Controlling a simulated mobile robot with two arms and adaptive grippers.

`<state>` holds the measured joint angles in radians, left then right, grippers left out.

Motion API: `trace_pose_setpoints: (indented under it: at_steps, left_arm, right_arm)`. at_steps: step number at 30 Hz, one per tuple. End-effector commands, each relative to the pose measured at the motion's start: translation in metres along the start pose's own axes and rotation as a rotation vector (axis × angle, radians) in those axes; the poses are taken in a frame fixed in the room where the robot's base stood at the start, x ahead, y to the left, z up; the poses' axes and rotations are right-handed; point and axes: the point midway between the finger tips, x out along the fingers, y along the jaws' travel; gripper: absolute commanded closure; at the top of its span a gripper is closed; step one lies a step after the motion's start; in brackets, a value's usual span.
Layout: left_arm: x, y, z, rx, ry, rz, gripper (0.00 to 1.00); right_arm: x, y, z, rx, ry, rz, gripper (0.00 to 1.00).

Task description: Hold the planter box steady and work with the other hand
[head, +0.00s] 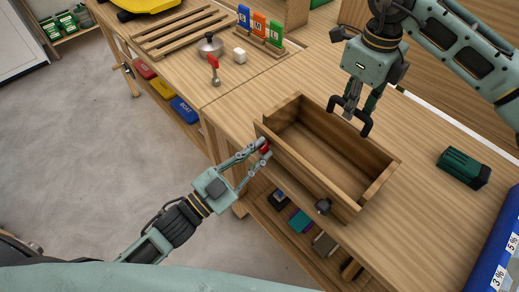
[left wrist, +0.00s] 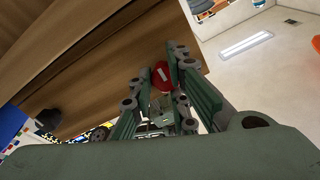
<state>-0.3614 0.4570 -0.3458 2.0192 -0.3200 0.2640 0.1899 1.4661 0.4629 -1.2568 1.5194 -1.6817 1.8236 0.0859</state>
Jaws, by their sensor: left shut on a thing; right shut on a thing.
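The planter box (head: 375,191), an open wooden trough, stands on the table near its front edge and is empty inside. A red knob (left wrist: 160,75) with a white mark sits at its front wall, near the left end. My left gripper (head: 264,147) is shut on this red knob; its fingers lie on either side of it in the left wrist view. A dark knob (head: 323,206) is on the same wall further right. My right gripper (head: 350,104) is shut on a dark curved bar (head: 364,129) at the far wall; how the bar meets the wall is unclear.
A green and black block (head: 463,168) lies right of the box, with a blue object (head: 497,255) at the right edge. Bare table surrounds the green block.

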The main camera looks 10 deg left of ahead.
Motion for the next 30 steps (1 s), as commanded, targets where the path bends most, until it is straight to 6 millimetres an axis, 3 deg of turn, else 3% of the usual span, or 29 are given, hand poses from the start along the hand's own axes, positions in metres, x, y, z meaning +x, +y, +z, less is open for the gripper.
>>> trace_pose_setpoints:
  at_steps: [7, 17, 24, 30]
  left_arm:
    - [0.0001, -0.0053, 0.0015, 0.27, -0.004, -0.008, 1.0]
    - [0.0001, -0.0058, 0.0017, 0.32, -0.005, -0.009, 1.0]
    - [0.0, -0.0057, 0.0018, 0.582, -0.005, -0.008, 1.0]
    - [0.0, -0.0059, 0.0015, 0.6, -0.004, -0.008, 1.0]
  right_arm:
    - [0.0019, -0.0021, -0.0046, 0.0, 0.015, -0.002, 1.0]
    - [0.0031, -0.0026, -0.0055, 0.001, 0.018, -0.002, 1.0]
    - [0.0039, -0.0027, -0.0059, 0.002, 0.02, -0.002, 1.0]
    - [0.0045, -0.0027, -0.0062, 0.002, 0.021, -0.001, 1.0]
